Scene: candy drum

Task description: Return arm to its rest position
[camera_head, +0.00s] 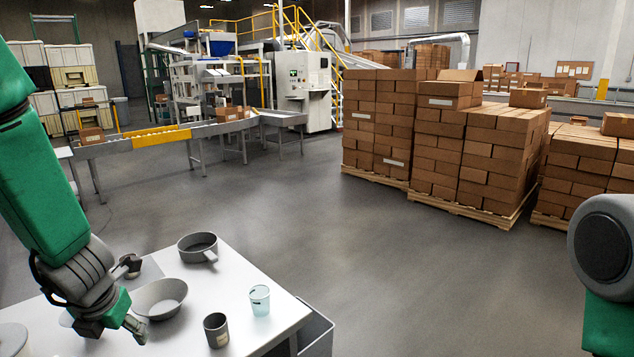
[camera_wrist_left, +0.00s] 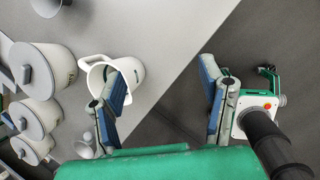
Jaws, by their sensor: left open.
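My left gripper (camera_head: 136,297) hangs over the left part of the white table (camera_head: 235,265) in the head view. Its two fingers are spread apart with nothing between them. In the wrist view the left gripper (camera_wrist_left: 162,92) is also open and empty. A white handled pitcher (camera_wrist_left: 128,72) shows partly behind one finger there; I cannot tell whether they touch. My right arm shows only in part at the right edge of the head view, and its gripper is out of sight.
On the table are a grey bowl (camera_head: 160,299), a grey pan (camera_head: 197,247), a pale blue cup (camera_head: 260,300) and a dark cup (camera_head: 216,330). Several grey lidded containers (camera_wrist_left: 47,65) show in the wrist view. Stacked boxes (camera_head: 490,150) stand beyond open floor.

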